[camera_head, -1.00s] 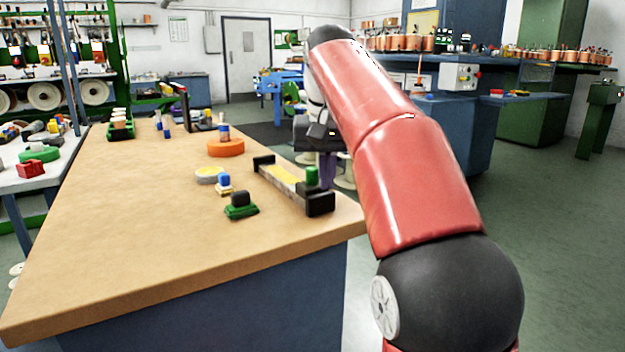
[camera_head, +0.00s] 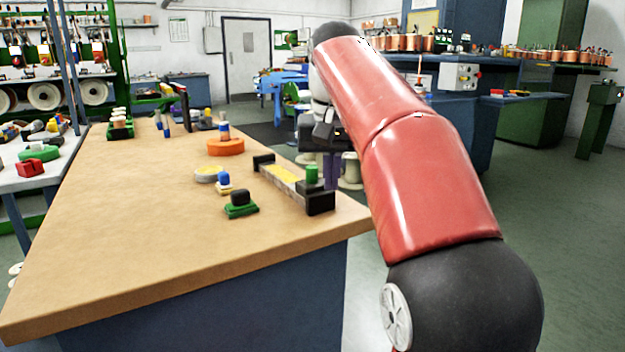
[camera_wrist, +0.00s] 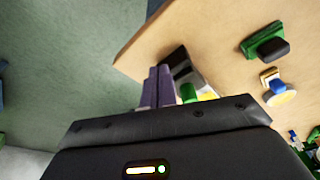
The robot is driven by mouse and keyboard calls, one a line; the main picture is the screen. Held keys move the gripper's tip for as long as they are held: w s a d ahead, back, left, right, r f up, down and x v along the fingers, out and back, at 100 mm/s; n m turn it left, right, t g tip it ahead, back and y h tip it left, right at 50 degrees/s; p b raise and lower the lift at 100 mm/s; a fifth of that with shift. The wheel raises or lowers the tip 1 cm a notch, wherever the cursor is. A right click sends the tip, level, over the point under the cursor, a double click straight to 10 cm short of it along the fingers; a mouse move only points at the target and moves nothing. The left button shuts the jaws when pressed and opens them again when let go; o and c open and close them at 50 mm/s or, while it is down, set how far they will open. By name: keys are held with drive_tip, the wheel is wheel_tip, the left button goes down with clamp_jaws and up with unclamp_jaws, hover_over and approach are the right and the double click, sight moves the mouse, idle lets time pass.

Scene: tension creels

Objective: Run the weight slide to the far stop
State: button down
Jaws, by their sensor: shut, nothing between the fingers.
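The weight slide (camera_head: 284,177) is a pale rail with a yellow strip between two black end blocks, lying near the table's right edge. A green upright cylinder (camera_head: 312,174) sits at its near end, close to the near black block (camera_head: 320,202). My gripper (camera_head: 331,183) has purple fingers, shut and empty, just right of the slide past the table edge. In the wrist view the fingers (camera_wrist: 159,72) are together, beside the black end block (camera_wrist: 180,66) and the green cylinder (camera_wrist: 188,92), which is partly hidden by the gripper body.
A green-based black block (camera_head: 240,204), a blue-topped piece (camera_head: 223,182), a round grey-yellow disc (camera_head: 208,174) and an orange disc with a peg (camera_head: 226,147) stand left of the slide. The table's (camera_head: 130,230) front and left are clear.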

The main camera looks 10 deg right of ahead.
drive_tip(key=w+p+v, duration=0.1)
drive_tip(key=p+v, duration=0.1)
drive_tip(key=v, duration=0.4)
drive_tip(key=shift+r, duration=0.55)
drive_tip(key=shift+d, duration=0.15)
drive_tip(key=s+f+n+t, duration=0.1)
drive_tip(key=s+f, duration=1)
drive_tip(key=f, duration=0.3)
drive_tip(key=s+f+n+t, duration=0.1)
drive_tip(key=s+f+t, duration=0.1)
drive_tip(key=s+f, duration=0.9)
wheel_tip(320, 180, down, 3)
drive_tip(key=shift+s+a+r, duration=0.1)
drive_tip(key=shift+s+a, duration=0.3)
drive_tip(key=c, duration=2.1)
unclamp_jaws()
drive_tip(key=shift+c, duration=0.2)
